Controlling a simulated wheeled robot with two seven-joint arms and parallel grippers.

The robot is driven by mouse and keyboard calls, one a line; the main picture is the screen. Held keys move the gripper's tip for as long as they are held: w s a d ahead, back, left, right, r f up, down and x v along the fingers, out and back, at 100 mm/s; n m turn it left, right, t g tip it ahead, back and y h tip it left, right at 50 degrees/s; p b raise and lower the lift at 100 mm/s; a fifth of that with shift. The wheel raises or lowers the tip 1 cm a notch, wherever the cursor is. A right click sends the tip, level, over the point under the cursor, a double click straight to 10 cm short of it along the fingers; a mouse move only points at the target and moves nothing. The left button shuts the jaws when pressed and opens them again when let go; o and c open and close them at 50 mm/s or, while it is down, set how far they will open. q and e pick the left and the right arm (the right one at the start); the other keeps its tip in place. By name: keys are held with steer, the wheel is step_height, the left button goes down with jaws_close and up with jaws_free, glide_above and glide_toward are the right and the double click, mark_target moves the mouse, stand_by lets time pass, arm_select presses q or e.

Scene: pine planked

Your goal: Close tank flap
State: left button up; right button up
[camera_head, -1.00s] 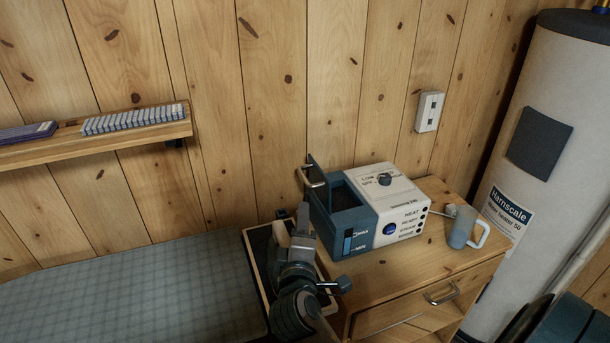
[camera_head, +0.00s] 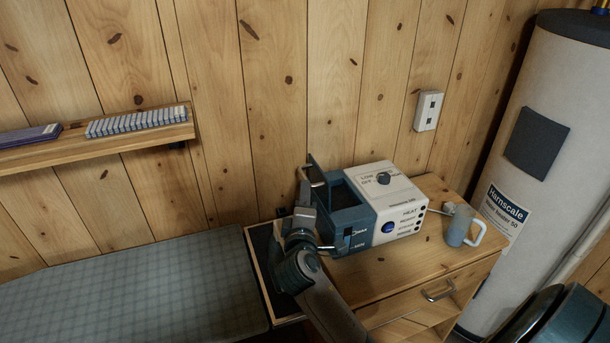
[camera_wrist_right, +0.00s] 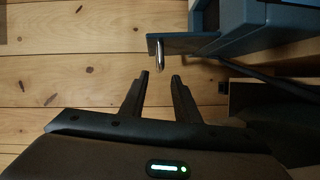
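The steam unit (camera_head: 385,200) stands on the bedside cabinet, with its white panel at right and its blue tank (camera_head: 346,195) at left. The tank flap (camera_head: 311,165) stands upright at the tank's left edge, so the tank top is open. Its metal handle (camera_head: 316,184) sticks out to the left; it also shows in the right wrist view (camera_wrist_right: 160,55). My right gripper (camera_head: 305,188) is beside the handle. In the right wrist view my right gripper (camera_wrist_right: 160,74) is open and empty, with its fingertips just short of the handle. My left gripper is not in view.
A blue-grey mug (camera_head: 458,229) stands right of the unit on the cabinet (camera_head: 432,258). The plank wall is close behind. A dark tray-like surface (camera_head: 262,262) lies beside the bed (camera_head: 130,292). A shelf (camera_head: 150,136) is at upper left, a tank-shaped heater (camera_head: 500,130) at right.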

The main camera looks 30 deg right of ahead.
mark_target(305, 177)
steer(key=p+x, duration=0.1)
steer(key=x, duration=0.7)
steer(key=shift+w+p, duration=0.1)
steer(key=shift+p, duration=0.3)
jaws_close()
